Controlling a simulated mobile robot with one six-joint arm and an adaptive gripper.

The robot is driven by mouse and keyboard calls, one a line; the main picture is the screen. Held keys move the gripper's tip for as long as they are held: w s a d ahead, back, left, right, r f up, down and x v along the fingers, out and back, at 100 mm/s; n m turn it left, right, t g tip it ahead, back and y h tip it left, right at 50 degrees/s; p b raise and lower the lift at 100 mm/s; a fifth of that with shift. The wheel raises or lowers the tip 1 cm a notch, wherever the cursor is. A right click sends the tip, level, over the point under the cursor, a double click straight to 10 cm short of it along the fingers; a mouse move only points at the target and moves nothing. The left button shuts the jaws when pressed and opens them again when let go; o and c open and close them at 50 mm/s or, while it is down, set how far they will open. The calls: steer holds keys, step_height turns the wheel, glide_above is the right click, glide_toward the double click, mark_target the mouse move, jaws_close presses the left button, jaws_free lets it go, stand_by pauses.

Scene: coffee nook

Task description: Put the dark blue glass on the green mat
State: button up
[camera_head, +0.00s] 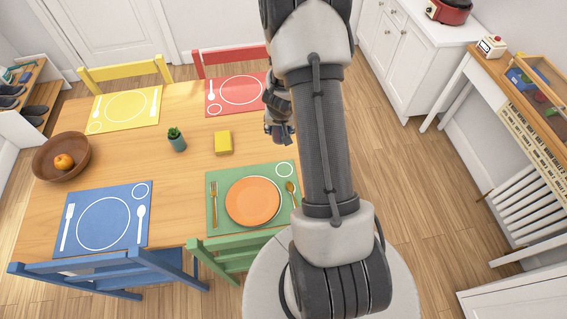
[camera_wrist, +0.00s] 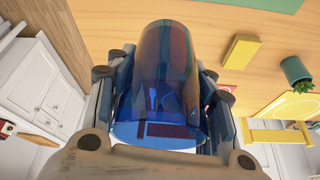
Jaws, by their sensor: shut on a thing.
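The dark blue glass (camera_wrist: 160,80) fills the middle of the wrist view, see-through and shiny, between the fingers of my gripper (camera_wrist: 160,95). My gripper is shut on it. In the head view my gripper (camera_head: 279,128) is partly hidden behind my arm, over the table's right edge; I cannot make out the glass clearly there. The green mat (camera_head: 230,178) lies at the table's near right, below my gripper in the picture. It bears an orange plate (camera_head: 253,201), a fork (camera_head: 214,203), a spoon (camera_head: 292,193) and a white circle outline (camera_head: 284,170) at its upper right corner.
A yellow block (camera_head: 223,142) and a potted plant (camera_head: 176,139) stand mid-table. Blue (camera_head: 75,240), yellow (camera_head: 105,118) and red mats (camera_head: 215,105) lie around. A wooden bowl (camera_head: 45,170) with an orange is at the left. A green chair (camera_head: 225,262) stands by the near edge.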

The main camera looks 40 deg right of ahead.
steer(key=shift+s+d+f+m+b, duration=0.2)
steer(key=shift+d+f+b, duration=0.15)
steer(key=shift+f, duration=0.15)
steer(key=shift+s+d+f+m+b, duration=0.1)
steer(key=shift+s+d+f+b, duration=0.1)
steer(key=shift+d+f, duration=0.2)
steer(key=f+b, duration=1.2)
steer(key=f, duration=0.2)
steer(key=shift+w, duration=0.2)
steer(key=shift+f+b, duration=1.5)
steer(key=shift+f, duration=0.85)
steer(key=shift+f, duration=0.15)
steer(key=o, duration=1.2)
